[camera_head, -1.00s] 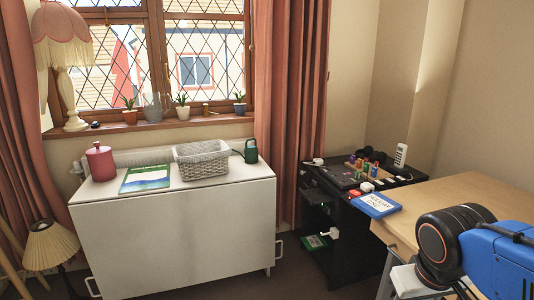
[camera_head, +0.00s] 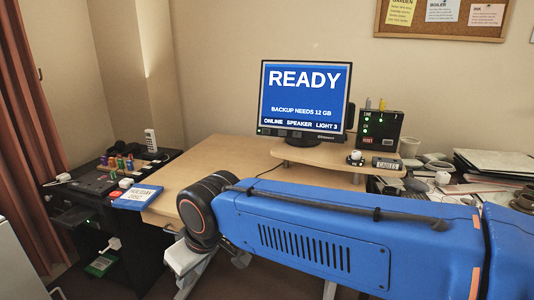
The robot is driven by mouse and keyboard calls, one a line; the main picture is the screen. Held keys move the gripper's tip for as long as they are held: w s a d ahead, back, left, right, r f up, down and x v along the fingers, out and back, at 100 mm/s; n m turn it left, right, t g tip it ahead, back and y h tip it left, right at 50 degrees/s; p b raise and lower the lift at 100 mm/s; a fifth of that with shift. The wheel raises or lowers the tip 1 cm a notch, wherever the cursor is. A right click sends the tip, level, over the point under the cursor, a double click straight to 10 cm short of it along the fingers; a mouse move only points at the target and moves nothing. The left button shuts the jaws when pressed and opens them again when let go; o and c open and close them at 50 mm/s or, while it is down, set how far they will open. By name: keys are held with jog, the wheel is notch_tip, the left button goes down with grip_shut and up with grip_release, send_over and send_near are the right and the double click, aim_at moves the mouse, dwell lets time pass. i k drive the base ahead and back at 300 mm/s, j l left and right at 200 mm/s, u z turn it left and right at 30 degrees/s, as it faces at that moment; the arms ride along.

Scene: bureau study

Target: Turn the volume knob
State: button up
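No part is clearly readable as a volume knob. A small round whitish piece (camera_head: 355,156) sits on the raised shelf before the monitor; I cannot tell whether it is the knob. The monitor (camera_head: 304,97) reads "READY", "BACKUP NEEDS 12 GB" and "ONLINE SPEAKER LIGHT 3". A black box (camera_head: 382,130) with green lights stands on the same shelf, right of the monitor. My blue arm crosses the lower right, in front of the desk.
The wooden desk (camera_head: 235,150) has bare room left of the monitor. Papers (camera_head: 497,165) and cups clutter its right side. A black stand (camera_head: 105,235) with small coloured pieces is at left, beside a blue "HOLIDAY DISC" case (camera_head: 137,198). My arm hides the desk's front.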

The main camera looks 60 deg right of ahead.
aim_at(356, 155)
jog(key=k+j+z, duration=0.1)
jog(key=z, duration=0.3)
jog(key=k+z, duration=0.1)
jog(key=z, duration=0.25)
jog(key=k+z, duration=0.1)
jog(key=z, duration=0.3)
jog(key=i+z, duration=0.1)
jog(key=z, duration=0.25)
jog(key=i+j+z, duration=0.1)
jog(key=z, duration=0.25)
jog(key=i+z, duration=0.1)
jog(key=z, duration=0.25)
